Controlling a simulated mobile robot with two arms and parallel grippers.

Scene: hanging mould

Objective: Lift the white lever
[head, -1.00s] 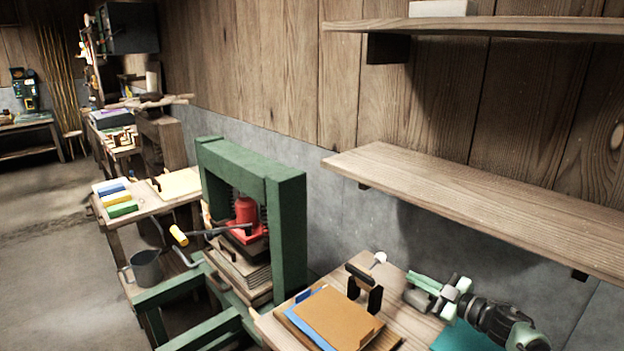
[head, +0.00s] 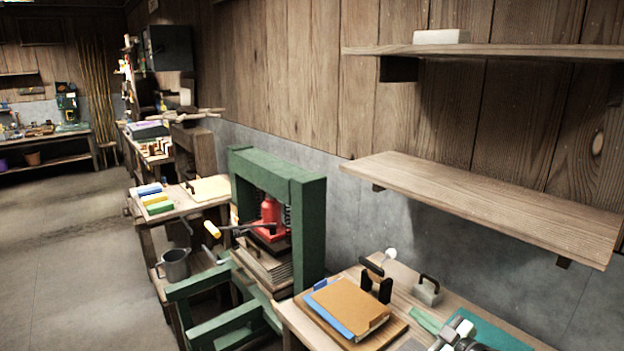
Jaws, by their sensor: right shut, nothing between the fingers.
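A small white round-ended piece (head: 390,254), which looks like the white lever, stands at the back of the near workbench, close to the wall. Its lower part is hard to make out beside a black-handled clamp-like piece (head: 376,284). My right gripper (head: 418,314) comes in at the bottom edge, low over the bench. Its pale green fingers point up and left, shut and empty. It is in front and to the right of the white piece, clearly apart from it. The rest of the right arm is cut off by the frame. My left gripper is out of view.
Orange and blue folders (head: 346,306) lie left. A green press frame (head: 307,232) rises further left. A wooden shelf (head: 490,203) overhangs the bench. A teal mat (head: 490,330) lies right.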

